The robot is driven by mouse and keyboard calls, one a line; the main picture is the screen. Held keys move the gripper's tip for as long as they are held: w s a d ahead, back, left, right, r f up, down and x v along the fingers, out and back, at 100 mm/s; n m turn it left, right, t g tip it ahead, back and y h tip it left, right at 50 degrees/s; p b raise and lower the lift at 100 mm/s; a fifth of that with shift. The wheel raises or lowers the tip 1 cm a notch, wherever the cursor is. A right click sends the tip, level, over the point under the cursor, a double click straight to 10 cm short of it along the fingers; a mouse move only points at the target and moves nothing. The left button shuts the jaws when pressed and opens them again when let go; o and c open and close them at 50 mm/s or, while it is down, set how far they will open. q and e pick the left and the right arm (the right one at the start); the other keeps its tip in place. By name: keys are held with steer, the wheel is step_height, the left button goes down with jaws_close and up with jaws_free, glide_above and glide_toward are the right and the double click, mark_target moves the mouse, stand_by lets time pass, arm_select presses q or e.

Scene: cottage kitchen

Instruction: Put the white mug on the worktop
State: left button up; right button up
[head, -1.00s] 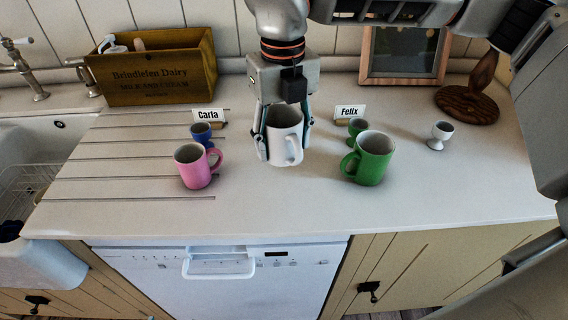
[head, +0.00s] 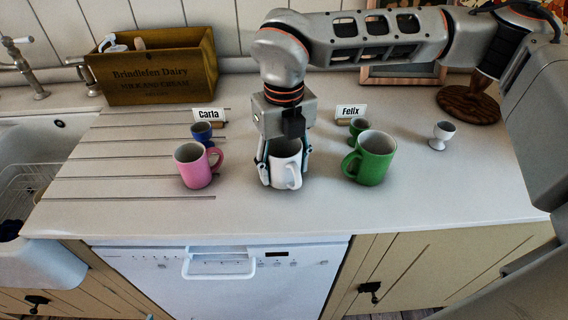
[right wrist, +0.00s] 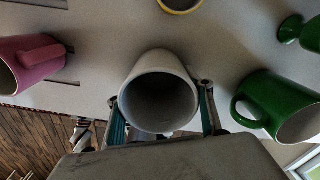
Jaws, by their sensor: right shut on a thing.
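The white mug (head: 285,166) is upright between the pink mug and the green mug in the head view. My right gripper (head: 284,178) is shut on it from above, with a finger on each side. The mug is at or very near the worktop (head: 330,212); I cannot tell whether its base touches. In the right wrist view the white mug (right wrist: 158,92) is between the fingers of my right gripper (right wrist: 160,118), its mouth facing the camera. My left gripper is not in view.
The pink mug (head: 194,168) stands left and the green mug (head: 371,160) right. Behind are a blue egg cup (head: 202,132), a green egg cup (head: 357,127) and name cards. A white egg cup (head: 441,135) stands right, a wooden crate (head: 165,72) back left. The worktop's front is clear.

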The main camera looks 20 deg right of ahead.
steer(key=o, duration=1.3)
step_height(320, 180, up, 12)
steer(key=shift+r, duration=0.1)
